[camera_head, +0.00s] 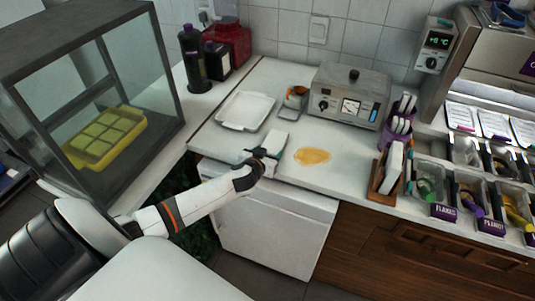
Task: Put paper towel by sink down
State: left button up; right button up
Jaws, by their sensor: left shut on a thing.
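My left gripper (266,158) reaches in over the front edge of the white counter and is shut on a white, block-like thing, which I take for the paper towel (274,142). The towel is at the counter's front edge, left of a yellow-orange spill (313,156). I cannot tell whether it touches the counter. The gripper hides part of it. I cannot make out a sink. My right gripper is not in view.
A white tray (245,111) lies behind the towel. A grey appliance (350,95) stands at the back. A wooden holder (377,179) and topping bins (467,190) are at the right. A glass case (141,62) stands at the left. Counter around the spill is clear.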

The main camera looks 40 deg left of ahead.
pick_arm(q)
jog(key=shift+f, duration=0.25)
jog(key=o, duration=0.9)
jog(key=shift+o, duration=0.2)
jog(key=shift+r, duration=0.1)
jog(key=shift+s, duration=0.15)
jog(key=v, duration=1.1)
jog(key=shift+s+r+b, duration=0.2)
jog(key=shift+s+b, duration=0.15)
jog(key=s+f+m+g, duration=0.1)
jog(key=s+f+g, duration=0.35)
jog(key=f, duration=0.95)
jog(key=s+f+m+g, duration=0.15)
jog(key=s+f, duration=0.55)
jog(key=f, duration=0.7)
jog(key=s+d+f+m+g+h, duration=0.1)
jog(key=s+d+f, duration=0.3)
jog(key=s, duration=0.5)
jog(key=s+d+f+g+h, duration=0.1)
jog(key=s+d+f+g, duration=0.2)
jog(key=s+f, duration=0.4)
jog(key=s+d+f+m+g+h, duration=0.1)
jog(key=s+d+f, duration=0.4)
jog(key=s, duration=0.6)
jog(key=shift+s+d+f+m+g, duration=0.3)
jog(key=shift+f+g, duration=0.2)
jog(key=shift+f, duration=0.35)
